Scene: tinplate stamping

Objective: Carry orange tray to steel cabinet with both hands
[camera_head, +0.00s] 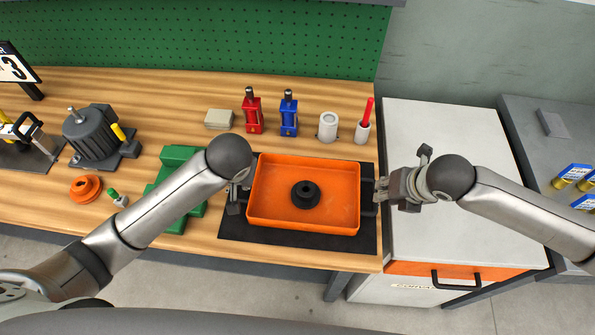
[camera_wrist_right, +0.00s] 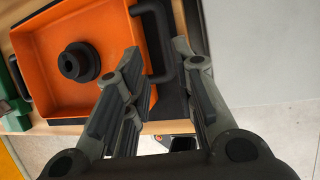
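The orange tray (camera_head: 335,222) sits on a black mat (camera_head: 285,238) near the bench's front edge, with a black ring-shaped part (camera_head: 305,195) inside it. It also shows in the right wrist view (camera_wrist_right: 100,15). My right gripper (camera_head: 380,190) is at the tray's right handle; in the right wrist view its fingers are apart, with the black handle (camera_wrist_right: 158,40) between their tips. My left gripper (camera_head: 238,196) is at the tray's left side, its fingers mostly hidden by its wrist. A cabinet with a pale top (camera_head: 450,135) and orange drawer front stands right of the bench.
Behind the tray stand a red fixture (camera_head: 252,112), a blue fixture (camera_head: 288,115), a white cup (camera_head: 328,127) and a red-handled tool (camera_head: 367,115). A green block (camera_head: 180,158) is close to my left arm. The cabinet top is bare.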

